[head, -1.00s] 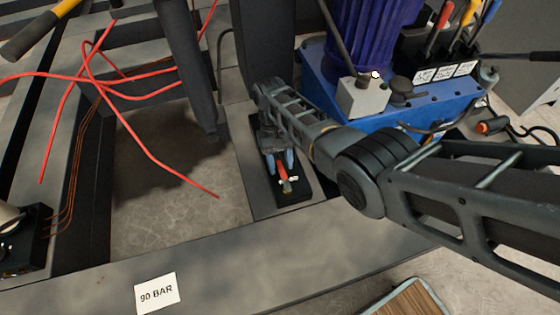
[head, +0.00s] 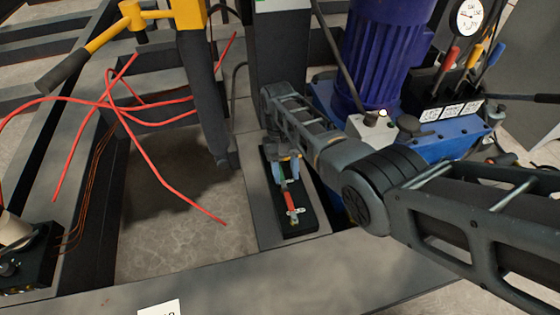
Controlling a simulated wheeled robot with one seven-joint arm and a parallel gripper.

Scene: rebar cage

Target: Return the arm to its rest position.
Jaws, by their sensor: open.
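My arm comes in from the right edge in the head view and reaches to the middle. My gripper (head: 286,173) points down at its end, over a black base plate (head: 305,221) on the grey frame. Its blue-grey fingers are apart. A small red fitting with a metal tee-shaped end (head: 292,207) stands on the plate just in front of the fingers. A bit of green shows between the fingers. Whether the fingers touch the fitting cannot be told.
A blue pump unit (head: 385,50) with a gauge (head: 467,17) and levers stands behind my arm. An open gap in the frame (head: 175,215) lies left of the plate.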

